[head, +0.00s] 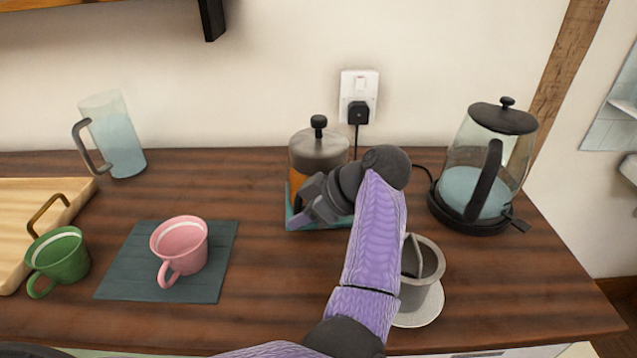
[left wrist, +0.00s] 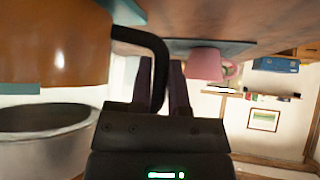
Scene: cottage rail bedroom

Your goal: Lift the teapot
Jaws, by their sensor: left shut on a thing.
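The teapot (head: 319,153) has an amber body, a grey metal lid and a black knob, and stands upright at a teal mat (head: 292,222) near the wall. I cannot tell whether it is clear of the mat. My left gripper (head: 310,207) is at its front, and my forearm hides its lower right part. In the left wrist view the amber body (left wrist: 55,42) fills the upper left, with the black handle (left wrist: 152,47) curving from it. My left gripper's fingers (left wrist: 165,90) are shut on this handle. My right gripper is not in view.
A glass kettle (head: 478,170) stands at right, and a grey cup on a saucer (head: 420,310) beside my forearm. A pink cup (head: 180,247) on a dark mat (head: 125,280), a green cup (head: 60,258), a board (head: 30,200) and a glass jug (head: 115,135) are at left.

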